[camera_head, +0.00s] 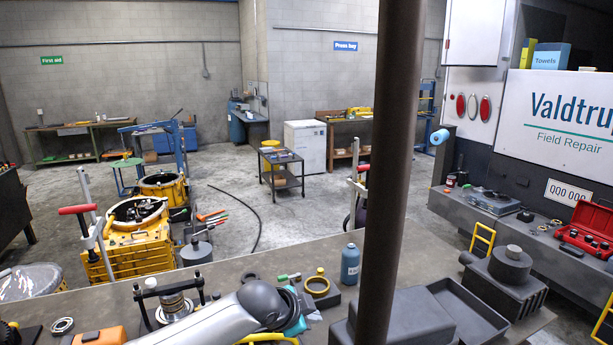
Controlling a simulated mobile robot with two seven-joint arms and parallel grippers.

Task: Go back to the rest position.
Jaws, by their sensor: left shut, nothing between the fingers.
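My left arm (205,326) comes in low over the near bench (300,262), with a pale grey link and a darker grey rounded joint. My left gripper (293,318) is at the arm's far end near the bottom edge, mostly hidden behind the arm. It is shut and I see nothing held in it. A dark ring and a teal part show there, close to a yellow ring (317,286). My right gripper is not in view.
A dark brown post (390,160) stands close in front. The bench holds a blue bottle (350,264), a press-like fixture (172,300), dark grey blocks (405,318), a dark tray (490,322) and an orange case (100,337). Yellow housings (137,238) stand behind it. The floor's middle is mostly clear.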

